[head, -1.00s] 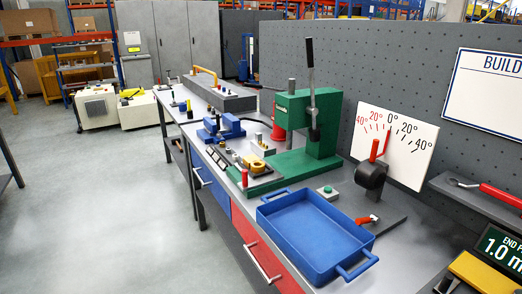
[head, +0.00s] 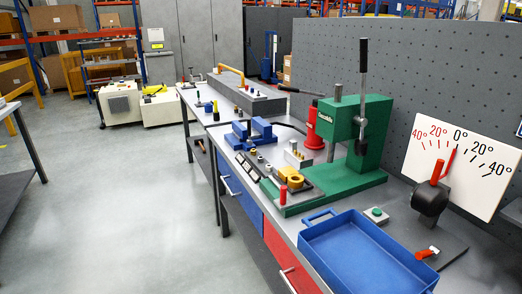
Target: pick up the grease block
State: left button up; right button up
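I cannot tell for certain which thing is the grease block. A small tan block with pins on top (head: 298,156) stands on the workbench just left of the green press (head: 352,140). A gold ring-shaped part (head: 293,179) sits on the press's base, near a red-topped peg (head: 283,192). A blue fixture (head: 252,134) stands farther back on the bench. Neither of my grippers shows in the head view.
An empty blue tray (head: 366,250) lies at the bench's front right. A dial with a white angle scale (head: 462,160) stands behind it. A red bottle-shaped thing (head: 315,128) is beside the press. A long grey block (head: 248,96) lies farther back. The floor at left is clear.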

aim_at(296, 157)
jog(key=i+j+u, duration=0.3)
jog(key=i, duration=0.5)
jog(key=i+u, duration=0.25)
jog(key=i, duration=0.55)
jog(key=i+z, duration=0.4)
jog(key=i+j+z, duration=0.15)
jog(key=z, duration=0.2)
jog(key=i+j+z, duration=0.25)
jog(key=z, duration=0.15)
jog(key=i+j+z, duration=0.2)
jog(key=z, duration=0.2)
jog(key=j, duration=0.1)
